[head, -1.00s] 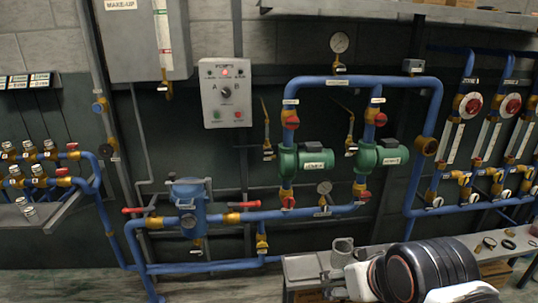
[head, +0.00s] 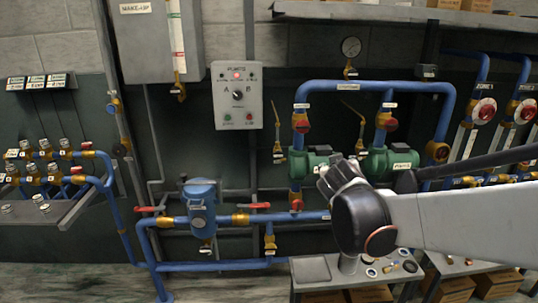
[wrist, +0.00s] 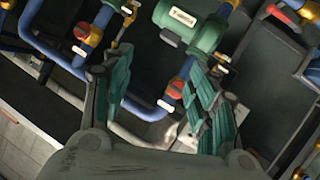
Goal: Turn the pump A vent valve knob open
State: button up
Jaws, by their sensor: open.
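Two green pumps sit on blue pipes in the head view: the left pump (head: 311,160) and the right pump (head: 392,163). A thin brass vent valve (head: 278,156) stands just left of the left pump; its small knob is hard to make out. My gripper (head: 338,176) is in front of the space between the pumps and overlaps the left pump's right end. In the wrist view my gripper (wrist: 160,68) is open and empty, with teal finger pads spread apart. A green pump (wrist: 190,24) and a brass fitting (wrist: 119,48) show beyond the fingertips. I see no contact.
Red-handled valves (head: 301,126) sit above and below the pumps. A grey control box (head: 237,96) hangs on the wall at left. A blue strainer (head: 200,207) stands below it. A bench with small parts (head: 312,268) is below my arm. Blue pipes cross near the pumps.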

jog(key=w+a+n+t, duration=0.1)
jog(key=w+a+t, duration=0.15)
jog(key=w, duration=0.65)
jog(key=n+t+y+p, duration=0.2)
jog(key=n+t+y, duration=0.1)
jog(key=n+y, duration=0.15)
send_near(279, 156)
jog(key=shift+n, duration=0.45)
jog(key=w+b, duration=0.4)
jog(key=w, duration=0.5)
jog(key=shift+w+a+r, duration=0.1)
jog(key=shift+w+a, duration=0.05)
jog(key=shift+w, duration=0.2)
jog(key=shift+w+r, duration=0.1)
jog(key=shift+w, duration=0.4)
jog(key=c, duration=1.1)
